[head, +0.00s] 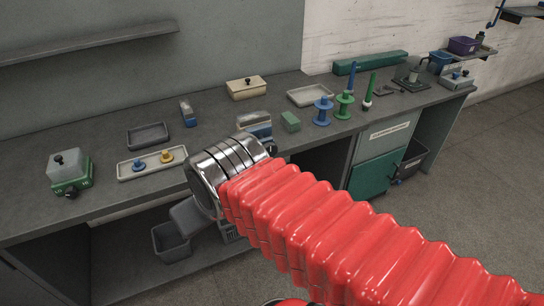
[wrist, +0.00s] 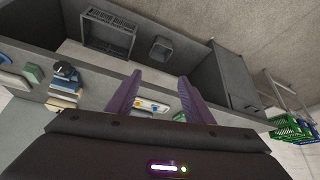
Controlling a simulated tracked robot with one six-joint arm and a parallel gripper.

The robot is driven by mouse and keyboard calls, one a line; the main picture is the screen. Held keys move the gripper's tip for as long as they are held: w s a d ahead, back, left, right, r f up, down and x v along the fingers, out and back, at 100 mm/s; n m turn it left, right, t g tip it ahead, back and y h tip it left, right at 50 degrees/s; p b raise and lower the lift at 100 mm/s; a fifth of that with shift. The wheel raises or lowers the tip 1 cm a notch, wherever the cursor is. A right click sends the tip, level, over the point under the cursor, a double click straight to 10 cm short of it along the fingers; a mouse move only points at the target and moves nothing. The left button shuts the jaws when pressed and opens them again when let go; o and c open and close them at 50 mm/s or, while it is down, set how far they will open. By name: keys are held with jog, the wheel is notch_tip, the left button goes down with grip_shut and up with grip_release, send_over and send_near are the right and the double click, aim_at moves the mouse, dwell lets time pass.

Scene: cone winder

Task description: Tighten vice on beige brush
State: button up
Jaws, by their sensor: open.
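My gripper (wrist: 160,78) shows in the wrist view as two purple fingers, spread apart with nothing held between them. In the head view my arm's metal wrist and red sleeve hide it. A blue-and-grey block-shaped device (head: 254,124), likely the vice, stands on the bench just behind my wrist, partly covered. A dark round knob shows beside my wrist, below it. In the wrist view a blue-and-beige stacked thing (wrist: 64,88) at the left may be the same vice; its beige part may be the brush, but I cannot tell. My fingers are apart from it.
On the bench (head: 110,190) are a tray (head: 138,172) with blue and yellow spools, a dark tray (head: 148,136), a green-based device (head: 70,172), a beige lidded box (head: 247,87), a green block (head: 290,121), and blue (head: 323,111) and green (head: 343,106) spools. Bare bench lies at left.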

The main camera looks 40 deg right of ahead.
jog(key=o, duration=0.4)
jog(key=w+d+f+h, duration=0.1)
jog(key=w+d, duration=0.2)
jog(key=d, duration=0.1)
jog(key=w+d+f+t, duration=0.1)
jog(key=w+d, duration=0.3)
jog(key=w+d+f+t+h, duration=0.1)
jog(key=w+d+f, duration=0.1)
jog(key=w+d, duration=0.1)
jog(key=shift+w+d+h, duration=0.3)
jog(key=shift+d, duration=0.1)
jog(key=n+t+h, duration=0.1)
jog(key=t, duration=0.4)
send_near(268, 149)
jog(key=w+a+f, duration=0.2)
jog(key=a+f, duration=0.1)
jog(key=a, duration=0.1)
jog(key=s+d+f+t, duration=0.1)
jog(key=s, duration=0.1)
jog(key=s+d+f+m+t+h, duration=0.1)
jog(key=s+t, duration=0.1)
jog(key=s, duration=0.1)
jog(key=s+d+f+t, duration=0.1)
jog(key=s, duration=0.2)
jog(key=shift+d+f, duration=0.2)
jog(key=shift+f, duration=0.05)
jog(key=shift+w, duration=0.15)
jog(key=x, duration=1.3)
jog(key=shift+w+d+r, duration=0.2)
jog(key=shift+w+r, duration=0.1)
